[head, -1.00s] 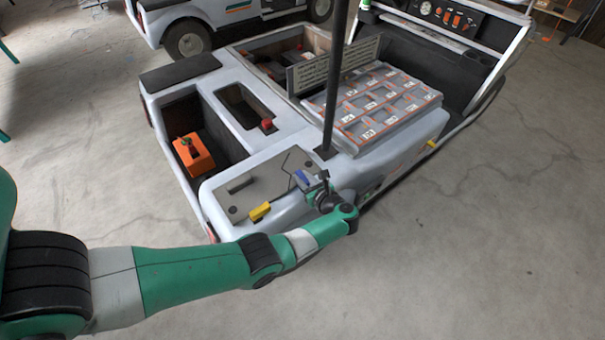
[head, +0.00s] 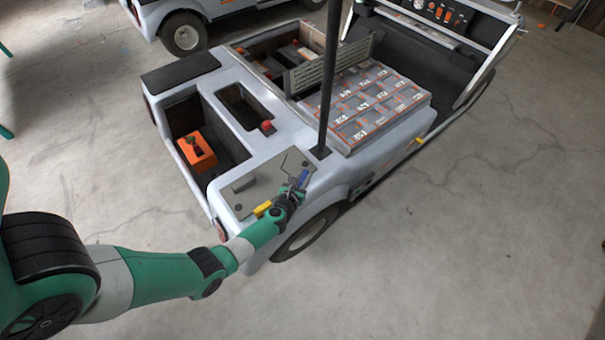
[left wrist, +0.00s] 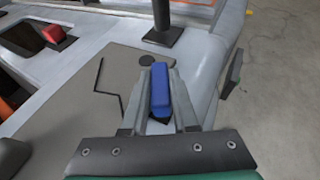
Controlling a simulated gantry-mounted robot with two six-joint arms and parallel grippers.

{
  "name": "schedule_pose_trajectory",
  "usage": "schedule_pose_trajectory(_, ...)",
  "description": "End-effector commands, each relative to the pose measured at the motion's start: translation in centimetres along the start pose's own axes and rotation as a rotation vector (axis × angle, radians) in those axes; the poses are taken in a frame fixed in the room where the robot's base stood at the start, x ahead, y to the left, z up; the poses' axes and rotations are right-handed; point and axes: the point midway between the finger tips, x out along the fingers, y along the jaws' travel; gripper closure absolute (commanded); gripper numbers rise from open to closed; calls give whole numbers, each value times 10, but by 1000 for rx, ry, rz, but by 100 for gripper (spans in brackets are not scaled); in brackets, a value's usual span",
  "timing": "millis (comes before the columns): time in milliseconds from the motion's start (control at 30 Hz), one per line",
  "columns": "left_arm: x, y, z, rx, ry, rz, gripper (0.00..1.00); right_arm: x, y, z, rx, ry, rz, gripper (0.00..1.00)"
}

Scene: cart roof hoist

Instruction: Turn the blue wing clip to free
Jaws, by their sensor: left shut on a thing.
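The blue wing clip (head: 304,179) is at the right rear corner of the grey panel (head: 244,198) on the cart. In the left wrist view the blue wing clip (left wrist: 160,91) stands between the two grey fingers, its long side in line with them. My left gripper (head: 299,187) is shut on it; the gripper's fingers also show in the left wrist view (left wrist: 161,96). A yellow clip (head: 262,208) is at the panel's near edge, close beside my left wrist. My right gripper is not in view.
A dark upright post (head: 328,95) rises from the cart just behind the clip. Bare floor (head: 450,230) is clear at right.

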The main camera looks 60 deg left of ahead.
Motion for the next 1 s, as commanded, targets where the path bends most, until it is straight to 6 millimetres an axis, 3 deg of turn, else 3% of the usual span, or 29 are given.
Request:
schedule_pose_trajectory(500,0,-4,0,158,0,-378,100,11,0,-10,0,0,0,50)
schedule_pose_trajectory(1000,-2,-6,-2,204,2,-494,100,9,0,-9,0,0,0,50)
